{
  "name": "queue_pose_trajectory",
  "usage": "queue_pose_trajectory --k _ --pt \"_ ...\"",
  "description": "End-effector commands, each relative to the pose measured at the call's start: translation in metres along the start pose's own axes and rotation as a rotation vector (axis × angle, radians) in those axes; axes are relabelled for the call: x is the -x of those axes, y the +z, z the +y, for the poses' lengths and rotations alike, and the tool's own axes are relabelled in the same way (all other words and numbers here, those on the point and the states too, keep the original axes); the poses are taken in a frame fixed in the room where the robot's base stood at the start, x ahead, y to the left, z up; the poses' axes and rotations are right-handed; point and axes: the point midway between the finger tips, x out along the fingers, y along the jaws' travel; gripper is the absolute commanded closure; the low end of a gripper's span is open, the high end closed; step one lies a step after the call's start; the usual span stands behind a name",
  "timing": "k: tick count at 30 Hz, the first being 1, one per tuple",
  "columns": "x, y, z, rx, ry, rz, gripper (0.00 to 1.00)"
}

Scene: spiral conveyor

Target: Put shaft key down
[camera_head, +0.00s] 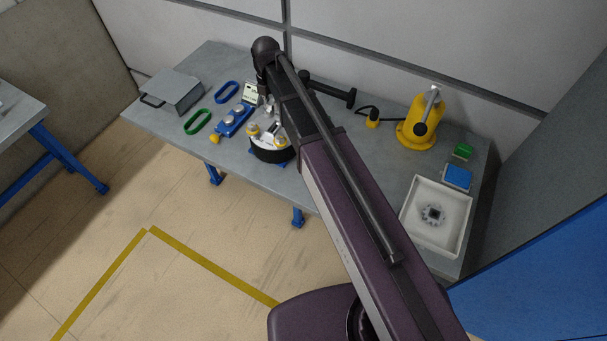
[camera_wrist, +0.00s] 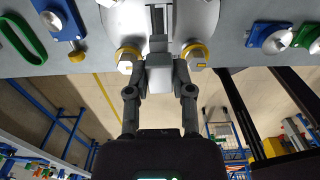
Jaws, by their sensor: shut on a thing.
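Just beyond the fingertips is a dark slotted part in the middle of the fixture. In the head view the round fixture (camera_head: 271,153), with a black base and yellow-ringed knobs, stands near the table's front edge. My arm hides most of the gripper there, and the key cannot be made out.
To the right are a yellow press (camera_head: 420,122) and a white tray (camera_head: 410,228) with a gear (camera_head: 433,214).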

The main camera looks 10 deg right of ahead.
Motion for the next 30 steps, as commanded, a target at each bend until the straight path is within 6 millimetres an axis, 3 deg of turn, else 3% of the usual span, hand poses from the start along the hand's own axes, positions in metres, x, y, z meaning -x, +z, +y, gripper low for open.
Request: queue_pose_trajectory --k 7,30 --pt "-0.0137 0.0 0.0 0.0 0.0 0.0 1.0" --pt "-0.014 -0.003 0.0025 0.005 0.0 0.0 1.0"
